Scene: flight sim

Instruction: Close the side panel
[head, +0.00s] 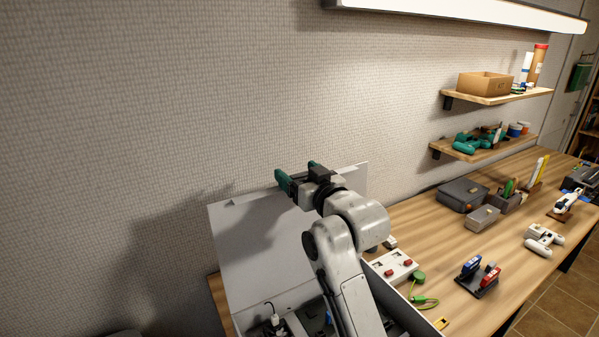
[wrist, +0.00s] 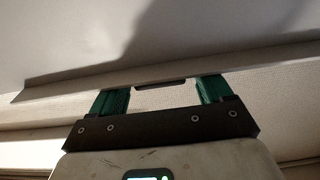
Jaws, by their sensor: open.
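The side panel (head: 247,262) is a light grey sheet. It stands open and upright at the back of the case (head: 402,313), close to the wall. My gripper (head: 298,172) is open and empty at the panel's top edge, with its green fingers spread. In the wrist view, the panel (wrist: 70,45) fills the top with its bent lip crossing just ahead of my gripper (wrist: 162,88). I cannot tell whether the fingers touch the lip. My arm hides the panel's right part and much of the case's inside.
The case sits on a wooden workbench (head: 440,235). A white block with red parts (head: 393,266) and a green cable (head: 424,299) lie right beside it. A stand with blue and red items (head: 478,277) is farther right. Two shelves (head: 490,97) hang on the wall.

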